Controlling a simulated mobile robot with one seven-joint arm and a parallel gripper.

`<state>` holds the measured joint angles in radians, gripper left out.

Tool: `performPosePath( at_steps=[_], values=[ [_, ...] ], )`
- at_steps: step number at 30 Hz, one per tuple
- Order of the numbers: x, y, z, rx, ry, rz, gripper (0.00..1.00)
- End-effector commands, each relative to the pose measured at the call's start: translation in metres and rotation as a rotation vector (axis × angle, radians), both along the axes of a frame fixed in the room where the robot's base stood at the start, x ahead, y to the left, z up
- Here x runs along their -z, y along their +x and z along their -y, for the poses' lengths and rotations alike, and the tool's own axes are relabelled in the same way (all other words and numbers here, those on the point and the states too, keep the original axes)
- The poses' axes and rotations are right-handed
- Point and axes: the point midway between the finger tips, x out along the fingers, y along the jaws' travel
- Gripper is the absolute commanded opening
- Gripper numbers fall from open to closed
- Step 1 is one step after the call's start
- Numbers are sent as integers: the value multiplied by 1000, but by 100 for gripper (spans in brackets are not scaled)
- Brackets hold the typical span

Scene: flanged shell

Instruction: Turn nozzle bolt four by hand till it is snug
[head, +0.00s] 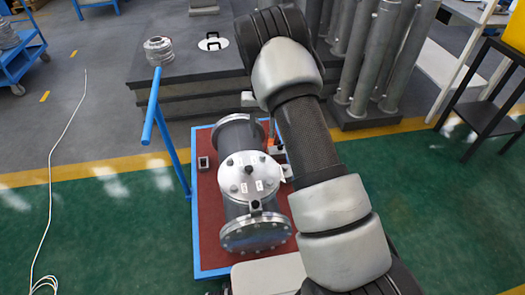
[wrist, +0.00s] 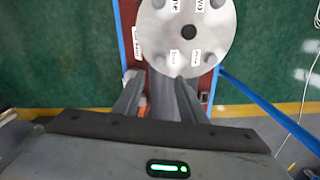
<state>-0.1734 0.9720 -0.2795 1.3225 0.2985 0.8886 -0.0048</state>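The grey shell (head: 237,208) lies on a red board with a blue edge. Its round nozzle cover (head: 250,177) faces up, with bolt heads around its rim and small white labels. In the wrist view the cover (wrist: 188,30) fills the top, with a dark centre hole. A lower-left bolt (wrist: 159,58) and a lower-right bolt (wrist: 210,57) sit beside labels too small to read surely, so I cannot tell which is bolt four. My gripper (wrist: 158,77) has its fingers apart, just below the cover's lower edge, with no bolt seen between them. My arm mostly hides it in the head view.
A blue post with a slanted bar (head: 152,105) stands left of the red board (head: 208,240). A small dark box (head: 203,163) sits on the board. Behind are a dark bench (head: 180,68) and upright grey pipes (head: 375,50).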

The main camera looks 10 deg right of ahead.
Motion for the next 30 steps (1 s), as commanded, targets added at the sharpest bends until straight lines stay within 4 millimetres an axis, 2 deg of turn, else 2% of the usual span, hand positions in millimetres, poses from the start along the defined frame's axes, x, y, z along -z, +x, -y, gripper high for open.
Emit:
performPosePath(
  at_steps=[1, 6, 12, 15, 27, 28, 30],
  values=[
    [14, -1, 0, -1, 0, -3, 38],
    [51, -1, 0, 0, 0, -3, 38],
    [85, 0, 0, -1, -1, -1, 38],
    [95, 0, 0, -1, -1, 0, 38],
    [103, 0, 0, 0, 0, 1, 38],
    [103, 0, 0, 0, 0, 1, 36],
    [103, 0, 0, 0, 0, 1, 24]
  ],
)
